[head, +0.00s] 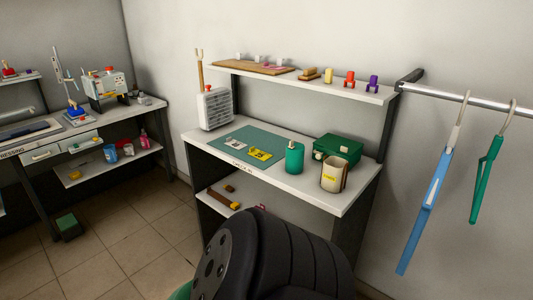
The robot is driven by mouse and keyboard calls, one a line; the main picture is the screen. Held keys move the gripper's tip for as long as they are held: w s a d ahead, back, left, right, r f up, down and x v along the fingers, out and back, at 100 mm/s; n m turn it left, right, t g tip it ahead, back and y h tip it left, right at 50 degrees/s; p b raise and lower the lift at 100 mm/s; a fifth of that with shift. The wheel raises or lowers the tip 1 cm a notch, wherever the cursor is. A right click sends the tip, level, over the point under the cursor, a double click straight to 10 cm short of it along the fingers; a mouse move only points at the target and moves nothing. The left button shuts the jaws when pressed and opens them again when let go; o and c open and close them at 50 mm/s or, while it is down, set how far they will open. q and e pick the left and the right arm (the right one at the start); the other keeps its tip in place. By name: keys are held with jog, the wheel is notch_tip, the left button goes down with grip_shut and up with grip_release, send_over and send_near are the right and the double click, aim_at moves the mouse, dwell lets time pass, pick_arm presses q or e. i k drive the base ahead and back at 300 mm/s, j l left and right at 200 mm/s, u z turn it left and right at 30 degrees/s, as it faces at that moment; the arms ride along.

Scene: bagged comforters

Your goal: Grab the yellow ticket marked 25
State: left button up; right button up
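The yellow ticket (260,154) lies flat on a dark green mat (222,154) on the white table (216,160), with dark marks on it that look like 25. A white ticket (235,144) lies on the same mat, just left of and behind the yellow one. A large black rounded part fills the bottom middle of the head view and seems to be mine. Neither gripper's fingers can be seen.
A green bottle (294,158), a beige cup (334,175) and a green box (338,149) stand right of the mat. A white device (214,108) stands at the back left. A shelf (311,82) hangs above. Blue (424,226) and green (487,180) items hang from a rail at right.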

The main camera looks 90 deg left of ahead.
aim_at(263, 155)
jog(key=u, duration=2.85)
